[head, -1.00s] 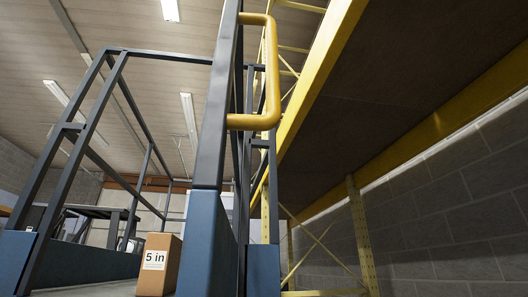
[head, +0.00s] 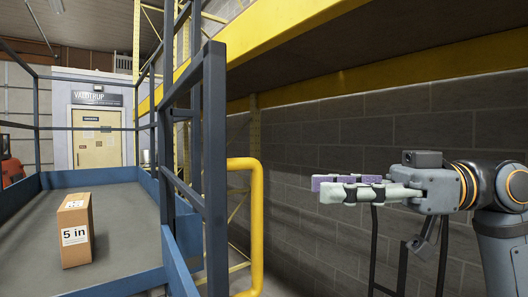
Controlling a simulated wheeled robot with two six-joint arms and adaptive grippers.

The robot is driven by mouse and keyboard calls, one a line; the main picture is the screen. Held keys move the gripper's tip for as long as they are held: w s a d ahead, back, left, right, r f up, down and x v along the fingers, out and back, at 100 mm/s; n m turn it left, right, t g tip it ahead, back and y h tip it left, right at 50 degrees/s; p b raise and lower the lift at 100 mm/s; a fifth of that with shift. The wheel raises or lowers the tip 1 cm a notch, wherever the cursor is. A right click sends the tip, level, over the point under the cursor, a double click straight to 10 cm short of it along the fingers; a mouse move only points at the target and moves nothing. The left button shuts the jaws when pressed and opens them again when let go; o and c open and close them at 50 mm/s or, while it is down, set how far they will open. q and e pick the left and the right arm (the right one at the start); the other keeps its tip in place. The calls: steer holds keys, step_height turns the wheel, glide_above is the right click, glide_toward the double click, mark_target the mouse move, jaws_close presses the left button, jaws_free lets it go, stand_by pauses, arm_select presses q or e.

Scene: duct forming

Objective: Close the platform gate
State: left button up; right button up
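The platform gate (head: 215,165) is a dark blue-grey tubular frame standing upright in the middle of the head view, at the platform's right side. A yellow loop handle (head: 257,215) sticks out to the right of its post, with its lower end near the bottom edge. My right gripper (head: 325,190) is at the right with its fingers pointing left, one with a pale pad and one with a purple pad. It looks open and empty, and in the picture there is a gap between it and the handle. My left gripper is not in view.
A cardboard box marked "5 in" (head: 76,232) stands on the grey platform deck (head: 125,235), which has blue edge boards and railings. A yellow beam (head: 275,40) runs overhead before a grey block wall (head: 420,125). A cream door (head: 97,138) is at the back left.

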mark_target(261, 184)
steer(key=a+p, duration=0.1)
steer(key=a, duration=0.2)
steer(key=a+p, duration=0.2)
steer(key=a, duration=0.1)
steer(key=shift+w+r, duration=0.2)
steer(key=shift+w+a+f+p, duration=0.1)
steer(key=shift+a+p, duration=0.05)
steer(key=shift+a, duration=0.6)
steer(key=shift+w+a+f+p, duration=0.1)
steer(key=shift+a+f+p, duration=0.05)
steer(key=shift+a, duration=0.6)
steer(key=shift+w+a+f+p, duration=0.1)
steer(key=shift+a+p, duration=0.05)
steer(key=shift+a, duration=0.6)
jaws_close()
steer(key=shift+w, duration=0.1)
